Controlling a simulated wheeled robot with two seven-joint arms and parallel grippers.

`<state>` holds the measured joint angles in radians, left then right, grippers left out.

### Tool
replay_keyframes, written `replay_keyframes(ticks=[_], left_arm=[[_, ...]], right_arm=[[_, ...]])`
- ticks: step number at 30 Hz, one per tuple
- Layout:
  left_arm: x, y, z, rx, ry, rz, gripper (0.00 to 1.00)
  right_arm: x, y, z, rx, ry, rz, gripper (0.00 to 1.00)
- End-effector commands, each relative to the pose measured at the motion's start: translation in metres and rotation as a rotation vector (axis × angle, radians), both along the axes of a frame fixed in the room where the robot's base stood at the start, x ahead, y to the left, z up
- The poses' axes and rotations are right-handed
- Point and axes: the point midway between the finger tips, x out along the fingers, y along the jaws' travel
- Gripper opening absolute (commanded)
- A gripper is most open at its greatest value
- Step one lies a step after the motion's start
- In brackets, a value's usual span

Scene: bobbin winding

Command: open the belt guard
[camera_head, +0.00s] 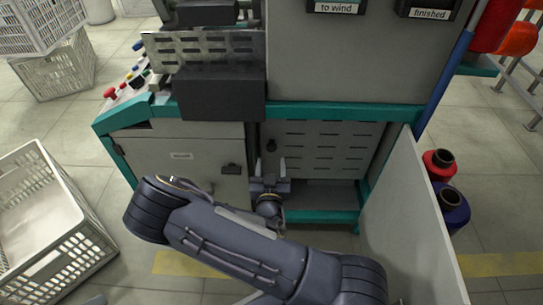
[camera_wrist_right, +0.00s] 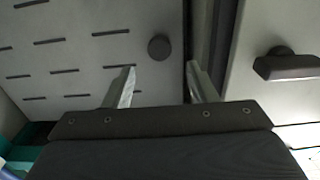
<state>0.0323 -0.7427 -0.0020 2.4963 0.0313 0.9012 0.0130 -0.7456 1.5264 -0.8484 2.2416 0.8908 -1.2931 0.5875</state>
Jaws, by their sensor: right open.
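The belt guard (camera_head: 325,148) appears to be the grey slotted panel low on the machine's front, right of a plain cabinet door. It looks closed, and a round black knob (camera_head: 271,146) sits near its left edge. In the right wrist view, the slotted panel (camera_wrist_right: 65,55) fills the left and the knob (camera_wrist_right: 159,47) shows just past my fingertips. My right gripper (camera_head: 270,167) is open and empty, its fingers pointing at the panel around the knob's line. The fingers (camera_wrist_right: 160,66) are apart on either side of that line; contact is not visible. My left gripper is out of view.
The plain cabinet door (camera_head: 185,178) has a dark handle (camera_wrist_right: 290,64) close beside the guard. A pale upright panel (camera_head: 410,225) juts out at right. Red (camera_head: 438,165) and blue (camera_head: 452,208) cans stand beyond it. A white crate (camera_head: 85,235) is on the left floor.

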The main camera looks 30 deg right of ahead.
Motion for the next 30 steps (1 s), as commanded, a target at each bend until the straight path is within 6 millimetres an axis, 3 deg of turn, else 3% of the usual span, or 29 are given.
replay_keyframes(ticks=[9, 21, 30], left_arm=[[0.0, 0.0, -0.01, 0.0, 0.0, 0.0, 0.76], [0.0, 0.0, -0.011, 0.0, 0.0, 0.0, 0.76], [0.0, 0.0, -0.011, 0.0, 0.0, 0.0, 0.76]], right_arm=[[0.041, -0.025, -0.001, 0.003, 0.001, -0.001, 0.52], [0.049, -0.03, 0.0, 0.003, 0.004, -0.001, 0.52], [0.049, -0.03, -0.001, 0.003, 0.004, -0.001, 0.12]])
